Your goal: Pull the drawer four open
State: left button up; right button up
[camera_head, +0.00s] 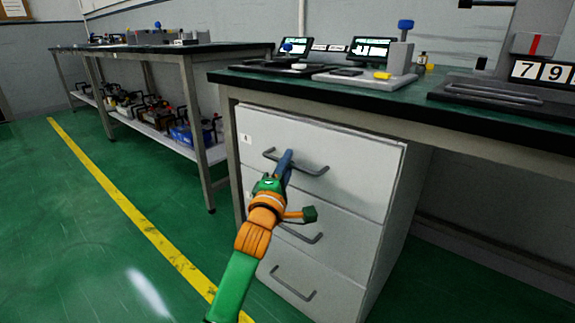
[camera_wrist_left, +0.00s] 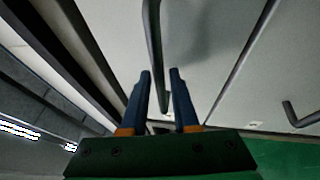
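A light grey cabinet with three drawers stands under the green-topped bench. Its top drawer (camera_head: 350,165) bears a small white label (camera_head: 246,139) whose mark is too small to read surely. All the drawer fronts look flush and shut. My left gripper (camera_head: 287,156) is at the left half of the top drawer's handle (camera_head: 315,171). In the left wrist view its two blue fingers (camera_wrist_left: 160,74) are apart, with the grey handle bar (camera_wrist_left: 153,35) running between them. A gap shows beside the bar, so they do not look closed on it. My right gripper is out of view.
The middle handle (camera_head: 302,237) and the bottom handle (camera_head: 293,286) are lower on the cabinet. The green floor (camera_head: 150,250) in front is clear apart from a yellow line (camera_head: 125,205). Devices and a yellow block (camera_head: 382,76) are on the bench top (camera_head: 225,77).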

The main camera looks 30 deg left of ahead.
pick_arm(q)
grip_shut()
dwell(1.2)
